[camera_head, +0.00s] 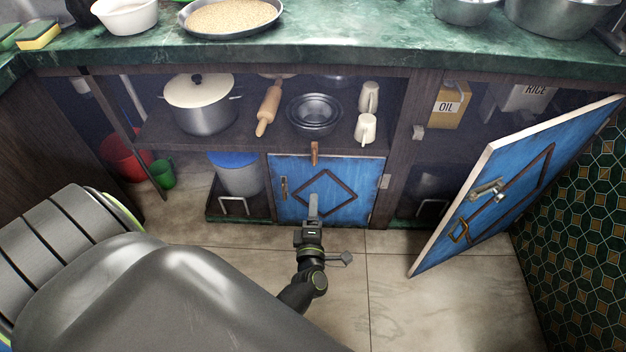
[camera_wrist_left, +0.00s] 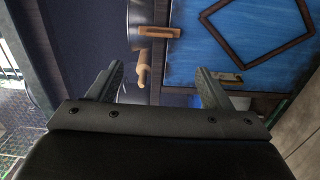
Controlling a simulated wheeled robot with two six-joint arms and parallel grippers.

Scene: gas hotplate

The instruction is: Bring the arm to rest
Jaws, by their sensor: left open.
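My left gripper (camera_head: 313,205) is in front of the lower blue cabinet door (camera_head: 350,180), over the tiled floor. It is open, and nothing shows between its fingers in the left wrist view (camera_wrist_left: 160,78). In the head view the fingers overlap the diamond trim on the door; I cannot tell the gap to it. The door looks closed, with a wooden latch (camera_head: 314,153) at its top edge. The wrist view shows the blue panel (camera_wrist_left: 220,40) beyond the fingers, at the upper right. My right gripper is not in view.
A second blue door (camera_head: 510,190) stands wide open on the right. The green counter (camera_head: 330,50) overhangs shelves with a lidded pot (camera_head: 203,110), rolling pin (camera_head: 269,108), bowls (camera_head: 314,115) and white mugs (camera_head: 366,128). The floor (camera_head: 385,290) before the cabinet is clear.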

